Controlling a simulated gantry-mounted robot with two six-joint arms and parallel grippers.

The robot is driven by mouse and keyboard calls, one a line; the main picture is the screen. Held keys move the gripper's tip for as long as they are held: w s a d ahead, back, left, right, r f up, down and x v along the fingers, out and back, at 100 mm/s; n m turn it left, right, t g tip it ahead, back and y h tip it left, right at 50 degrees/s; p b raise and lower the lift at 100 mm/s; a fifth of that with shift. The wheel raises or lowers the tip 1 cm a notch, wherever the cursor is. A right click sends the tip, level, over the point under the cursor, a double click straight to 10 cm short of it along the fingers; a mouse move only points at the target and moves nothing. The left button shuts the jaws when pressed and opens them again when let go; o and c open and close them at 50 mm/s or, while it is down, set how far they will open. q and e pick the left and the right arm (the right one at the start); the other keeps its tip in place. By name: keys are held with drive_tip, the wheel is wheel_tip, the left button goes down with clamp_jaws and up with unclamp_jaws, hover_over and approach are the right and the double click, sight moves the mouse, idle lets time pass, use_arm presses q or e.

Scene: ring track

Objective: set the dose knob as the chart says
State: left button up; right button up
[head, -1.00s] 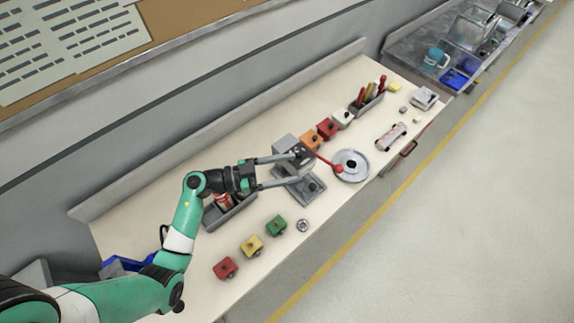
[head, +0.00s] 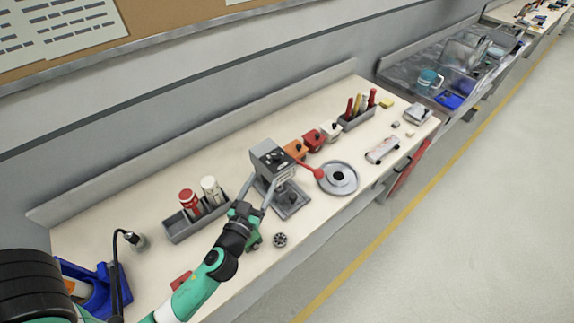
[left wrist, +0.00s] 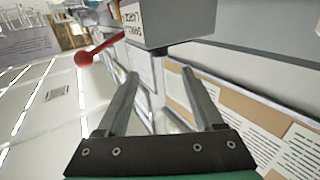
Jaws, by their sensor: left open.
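A grey dispenser (head: 268,160) stands on the bench, with a dark knob (head: 273,157) on its top and a red ball-ended lever (head: 311,170) at its side. My left gripper (head: 262,190) is open and empty at the dispenser's front, below its head. In the left wrist view the gripper (left wrist: 160,75) has open fingers, with the grey head (left wrist: 175,22) and its pale label just beyond and above them; I cannot tell whether they touch. The red lever ball (left wrist: 83,59) shows there too. The chart sheets (head: 60,30) hang on the board; their print is unreadable. My right gripper is out of view.
A round grey dish (head: 338,178) sits right of the dispenser. A bottle tray (head: 180,228) is at left, a pen tray (head: 358,120) at the back. A small dark wheel (head: 280,240) lies near the front edge.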

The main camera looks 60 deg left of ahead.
sight(275, 158)
use_arm(q)
drive_tip(key=p+x, duration=0.2)
drive_tip(key=x, duration=0.9)
drive_tip(key=shift+w+a+r, duration=0.15)
drive_tip(key=shift+w+a, duration=0.1)
drive_tip(key=shift+w, duration=0.05)
clamp_jaws()
